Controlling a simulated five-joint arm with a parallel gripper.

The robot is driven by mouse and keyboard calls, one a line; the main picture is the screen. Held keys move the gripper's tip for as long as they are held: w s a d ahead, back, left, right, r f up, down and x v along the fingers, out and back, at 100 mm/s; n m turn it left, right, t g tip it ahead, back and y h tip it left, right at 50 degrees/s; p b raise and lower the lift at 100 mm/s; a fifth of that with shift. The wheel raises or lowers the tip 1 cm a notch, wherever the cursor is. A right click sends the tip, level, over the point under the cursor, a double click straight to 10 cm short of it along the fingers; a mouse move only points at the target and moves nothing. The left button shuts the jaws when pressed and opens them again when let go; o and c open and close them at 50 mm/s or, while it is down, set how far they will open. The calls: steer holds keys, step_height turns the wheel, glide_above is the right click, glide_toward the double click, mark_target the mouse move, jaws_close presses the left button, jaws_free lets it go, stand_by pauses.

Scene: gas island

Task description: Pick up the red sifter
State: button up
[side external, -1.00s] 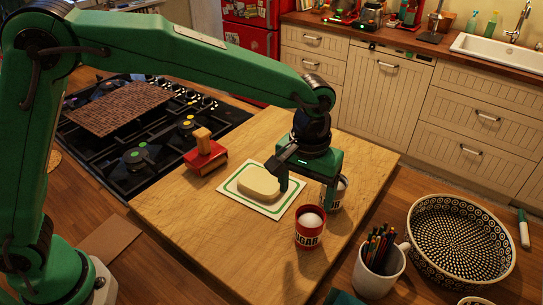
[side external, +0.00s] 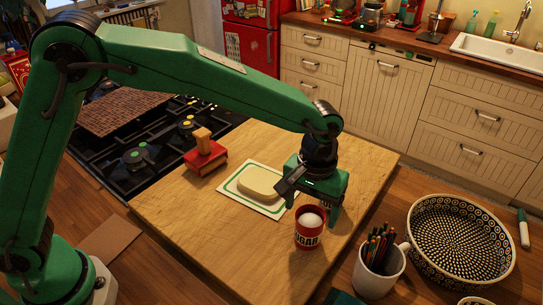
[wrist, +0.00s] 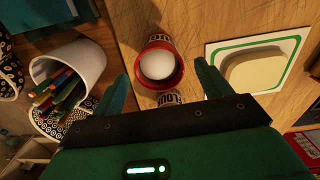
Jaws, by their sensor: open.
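A red tin (side external: 309,232) marked SUGAR stands upright on the wooden board, with a white round thing in its mouth. It also shows in the wrist view (wrist: 160,86). A red block with a wooden handle (side external: 207,160) lies at the board's left; I cannot tell which red thing is the sifter. My gripper (side external: 312,208) is open and empty, pointing down just behind the red tin. In the wrist view its fingers (wrist: 163,72) are on either side of the red tin's image.
A pale slab (side external: 259,182) lies on a green-edged white tile (side external: 231,188) left of my gripper. A white mug of pencils (side external: 378,280) and a patterned bowl (side external: 484,272) stand to the right. The board's (side external: 230,250) front left is clear.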

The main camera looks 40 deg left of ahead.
mark_target(310, 216)
steer(key=shift+f, duration=2.5)
steer(key=c, duration=0.9)
